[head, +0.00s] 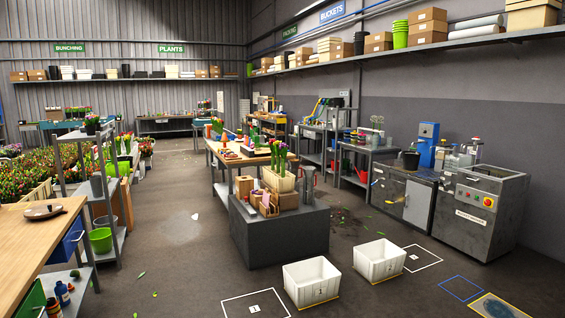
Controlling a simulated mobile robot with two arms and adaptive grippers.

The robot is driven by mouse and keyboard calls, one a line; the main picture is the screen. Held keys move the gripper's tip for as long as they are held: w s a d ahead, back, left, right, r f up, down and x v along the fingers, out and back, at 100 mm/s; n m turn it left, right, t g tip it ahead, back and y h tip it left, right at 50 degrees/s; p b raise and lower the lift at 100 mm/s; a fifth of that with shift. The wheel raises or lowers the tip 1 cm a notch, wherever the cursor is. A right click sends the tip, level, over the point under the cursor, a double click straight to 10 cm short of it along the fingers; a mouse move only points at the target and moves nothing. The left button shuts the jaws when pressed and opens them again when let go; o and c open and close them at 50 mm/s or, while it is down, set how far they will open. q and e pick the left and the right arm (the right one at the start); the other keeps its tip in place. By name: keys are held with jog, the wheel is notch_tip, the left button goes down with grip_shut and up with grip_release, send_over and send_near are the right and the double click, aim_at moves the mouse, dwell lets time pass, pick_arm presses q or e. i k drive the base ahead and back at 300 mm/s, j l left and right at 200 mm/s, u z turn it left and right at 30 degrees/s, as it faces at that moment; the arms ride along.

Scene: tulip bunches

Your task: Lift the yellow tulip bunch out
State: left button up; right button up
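Tulips (279,155) with green stems stand upright in a cream box (279,181) on a dark grey block (280,235) in the middle of the head view. More tulips (217,127) stand on the long bench behind, and others (91,122) on the shelf rack at the left. Neither of my grippers is in view.
Two white crates (311,290) (379,265) stand on the floor by the block, near white floor markings. A wooden table (40,235) and a rack are at the left, machines (480,215) at the right. The floor between is mostly clear, with scattered leaves.

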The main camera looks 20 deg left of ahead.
aim_at(277, 144)
jog(key=i+j+u, duration=0.3)
jog(key=i+j, duration=0.2)
jog(key=i+j+u, duration=0.3)
jog(key=i, duration=0.35)
jog(key=i+j+u, duration=0.3)
jog(key=i, duration=0.3)
jog(key=i+u, duration=0.3)
jog(key=i, duration=2.4)
jog(key=i+z, duration=0.1)
jog(key=i, duration=0.55)
jog(key=i+j, duration=0.1)
jog(key=i, duration=0.5)
jog(key=i+j+z, duration=0.15)
jog(key=i, duration=0.5)
